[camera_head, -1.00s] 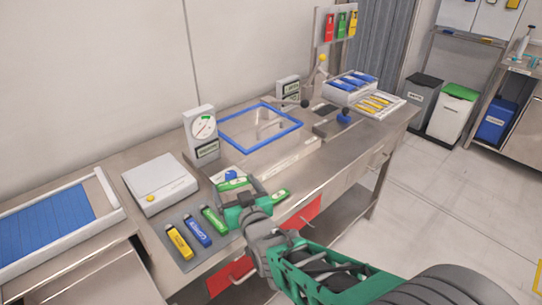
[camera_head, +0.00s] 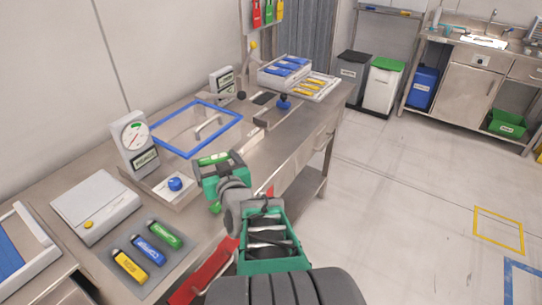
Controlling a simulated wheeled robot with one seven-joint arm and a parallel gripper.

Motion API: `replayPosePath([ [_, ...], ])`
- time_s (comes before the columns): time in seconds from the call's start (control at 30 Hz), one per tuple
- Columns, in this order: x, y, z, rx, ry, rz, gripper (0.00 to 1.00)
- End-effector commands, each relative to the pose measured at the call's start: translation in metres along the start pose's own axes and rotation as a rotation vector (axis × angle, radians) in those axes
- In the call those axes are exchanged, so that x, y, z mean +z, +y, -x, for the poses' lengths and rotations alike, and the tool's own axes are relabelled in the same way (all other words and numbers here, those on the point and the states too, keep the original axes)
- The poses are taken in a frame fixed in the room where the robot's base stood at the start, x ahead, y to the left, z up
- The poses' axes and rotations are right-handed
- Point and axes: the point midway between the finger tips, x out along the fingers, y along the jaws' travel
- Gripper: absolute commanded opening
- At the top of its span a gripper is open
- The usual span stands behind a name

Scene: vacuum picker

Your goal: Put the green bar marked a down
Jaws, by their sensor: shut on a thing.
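My gripper (camera_head: 222,178) is shut on a green bar (camera_head: 213,159) and holds it over the bench's front edge, right of the blue knob. The green gripper parts hide much of this bar, and I cannot read a mark on it. Another green bar (camera_head: 165,235) lies on the grey mat (camera_head: 150,287), beside a blue bar (camera_head: 148,251) and a yellow bar (camera_head: 130,267). Their lettering is too small to read. The mat is left of and nearer than my gripper.
A white box (camera_head: 90,205) with a yellow button, a dial gauge (camera_head: 136,138) and a blue knob (camera_head: 175,184) stand behind the mat. A blue frame (camera_head: 200,128) with a handle lies farther back. Open floor lies right.

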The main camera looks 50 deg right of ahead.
Motion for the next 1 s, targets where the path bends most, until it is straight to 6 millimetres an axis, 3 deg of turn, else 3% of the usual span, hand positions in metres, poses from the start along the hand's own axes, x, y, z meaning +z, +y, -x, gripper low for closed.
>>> replayPosePath([
  [0.03,-0.004,0.03,0.006,0.056,0.005,-0.009,0.41],
  [0.1,-0.009,0.066,0.017,0.121,0.013,-0.015,0.41],
  [0.2,-0.014,0.101,0.032,0.186,0.022,-0.02,0.41],
  [0.37,-0.016,0.126,0.041,0.229,0.029,-0.019,0.41],
  [0.47,-0.007,0.136,0.026,0.229,0.027,-0.02,0.41],
  [0.7,0.013,0.176,-0.034,0.23,0.026,-0.02,0.41],
  [0.8,0.037,0.189,-0.055,0.23,0.025,-0.021,0.41],
  [1.0,0.055,0.204,-0.079,0.231,0.029,-0.019,0.41],
])
